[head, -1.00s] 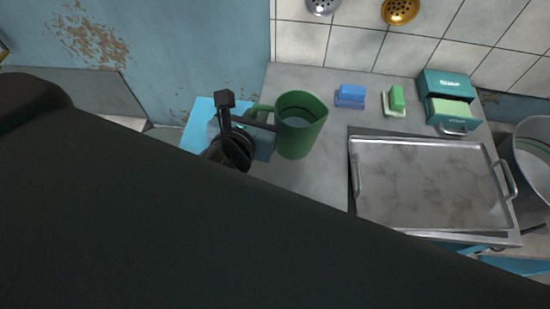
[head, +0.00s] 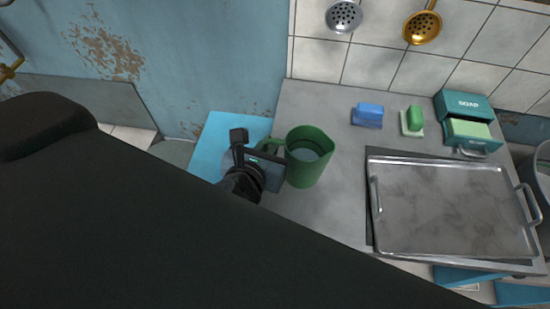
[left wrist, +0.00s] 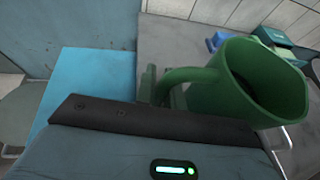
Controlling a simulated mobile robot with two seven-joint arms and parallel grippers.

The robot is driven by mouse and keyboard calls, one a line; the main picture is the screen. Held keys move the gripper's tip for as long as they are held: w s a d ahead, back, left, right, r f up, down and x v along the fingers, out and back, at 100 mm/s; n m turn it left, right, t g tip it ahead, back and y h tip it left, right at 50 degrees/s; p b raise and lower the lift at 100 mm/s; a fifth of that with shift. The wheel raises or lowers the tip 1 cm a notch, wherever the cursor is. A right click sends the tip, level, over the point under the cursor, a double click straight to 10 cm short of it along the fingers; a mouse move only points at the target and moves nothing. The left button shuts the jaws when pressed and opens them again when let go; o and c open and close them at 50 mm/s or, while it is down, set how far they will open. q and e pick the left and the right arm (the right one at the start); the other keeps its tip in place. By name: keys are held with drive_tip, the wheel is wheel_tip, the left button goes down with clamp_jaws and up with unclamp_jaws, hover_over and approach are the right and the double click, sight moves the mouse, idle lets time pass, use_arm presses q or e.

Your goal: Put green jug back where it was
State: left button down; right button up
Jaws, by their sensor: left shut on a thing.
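The green jug (head: 309,158) is upright at the left part of the grey counter in the head view. Its handle points left, toward my left gripper (head: 273,152). The left gripper is shut on the jug's handle. In the left wrist view the jug (left wrist: 235,85) fills the right side, with its handle between the fingers (left wrist: 160,86). I cannot tell whether the jug's base touches the counter. My right gripper is not in view.
A metal tray (head: 450,210) lies to the right on the counter (head: 318,215). A blue sponge (head: 368,115), a green soap (head: 414,119) and a soap box (head: 464,104) stand along the wall. A light blue surface (head: 212,140) is left of the counter. Counter between jug and tray is clear.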

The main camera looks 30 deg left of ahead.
use_arm(q)
drive_tip(key=shift+f, duration=0.4)
drive_tip(key=shift+f+b, duration=0.3)
drive_tip(key=shift+f, duration=1.5)
drive_tip(key=shift+f, duration=0.25)
drive_tip(key=c, duration=1.5)
unclamp_jaws()
drive_tip(key=shift+r, duration=0.1)
